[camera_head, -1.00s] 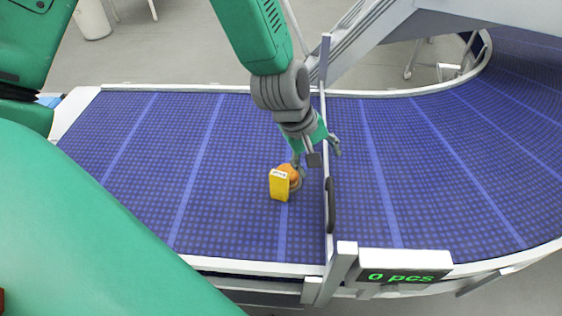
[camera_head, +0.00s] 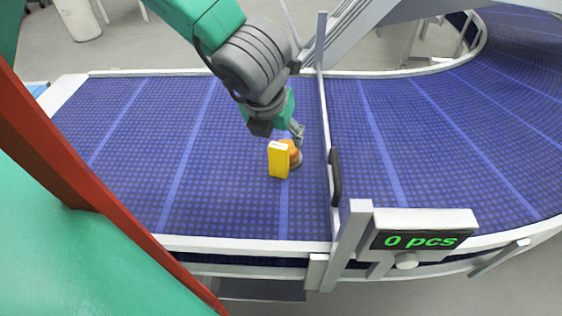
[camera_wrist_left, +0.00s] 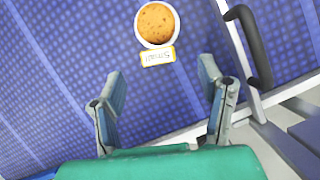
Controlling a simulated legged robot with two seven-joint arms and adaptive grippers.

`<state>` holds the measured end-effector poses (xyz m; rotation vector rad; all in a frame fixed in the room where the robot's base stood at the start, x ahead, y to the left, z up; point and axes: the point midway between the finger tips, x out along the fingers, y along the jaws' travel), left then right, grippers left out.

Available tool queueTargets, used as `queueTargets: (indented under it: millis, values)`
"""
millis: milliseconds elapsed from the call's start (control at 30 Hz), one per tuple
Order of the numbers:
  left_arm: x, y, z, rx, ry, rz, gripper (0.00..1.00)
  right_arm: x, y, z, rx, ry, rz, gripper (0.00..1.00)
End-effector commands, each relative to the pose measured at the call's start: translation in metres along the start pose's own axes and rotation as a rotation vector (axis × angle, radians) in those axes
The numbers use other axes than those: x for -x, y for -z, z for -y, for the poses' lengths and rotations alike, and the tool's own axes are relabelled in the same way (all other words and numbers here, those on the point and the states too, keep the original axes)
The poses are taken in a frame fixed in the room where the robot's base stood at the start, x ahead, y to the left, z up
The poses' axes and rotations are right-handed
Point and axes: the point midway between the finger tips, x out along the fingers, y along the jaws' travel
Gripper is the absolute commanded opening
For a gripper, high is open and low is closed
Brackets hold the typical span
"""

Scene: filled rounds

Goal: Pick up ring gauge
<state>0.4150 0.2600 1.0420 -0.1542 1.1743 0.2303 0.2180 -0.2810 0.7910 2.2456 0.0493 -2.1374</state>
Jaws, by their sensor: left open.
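A yellow upright block with a pale top (camera_head: 278,160) stands on the blue belt, against an orange round piece (camera_head: 294,150). In the left wrist view the round piece (camera_wrist_left: 155,23) sits inside a pale ring (camera_wrist_left: 142,42), with the yellow-edged label reading "Small" (camera_wrist_left: 158,57) beside it. The ring and yellow block appear to be the ring gauge; whether they are joined is unclear. My left gripper (camera_head: 279,131) is open and empty, above and just behind them. Its fingers (camera_wrist_left: 160,78) point toward the label, spread wider than the ring. My right gripper is not in view.
A pale upright divider with a dark handle (camera_head: 335,177) stands close to the right of the block. A counter display (camera_head: 422,241) reads "0 pcs" at the front. The belt is clear to the left and beyond the divider.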

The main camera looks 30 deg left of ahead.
Motion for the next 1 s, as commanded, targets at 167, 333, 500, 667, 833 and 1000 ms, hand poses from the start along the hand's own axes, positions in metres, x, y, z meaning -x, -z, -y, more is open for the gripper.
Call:
queueTargets:
  millis: [167, 333, 500, 667, 833, 1000]
  values:
    - [-0.025, 0.001, -0.001, -0.002, 0.000, -0.001, 0.62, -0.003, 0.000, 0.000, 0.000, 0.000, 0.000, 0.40]
    - [-0.035, 0.001, -0.001, -0.002, 0.000, -0.001, 0.62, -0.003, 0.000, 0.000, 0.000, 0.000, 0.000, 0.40]
    - [-0.061, -0.001, -0.004, -0.002, -0.002, -0.002, 0.62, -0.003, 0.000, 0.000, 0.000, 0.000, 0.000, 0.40]
    - [-0.078, -0.001, -0.003, -0.004, 0.000, 0.000, 0.62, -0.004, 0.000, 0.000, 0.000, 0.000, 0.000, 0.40]
    - [-0.080, -0.001, -0.003, -0.003, 0.001, 0.002, 0.62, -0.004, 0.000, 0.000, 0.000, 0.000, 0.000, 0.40]
    - [-0.080, -0.001, -0.003, -0.003, 0.001, 0.002, 0.34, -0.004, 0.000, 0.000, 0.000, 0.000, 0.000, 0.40]
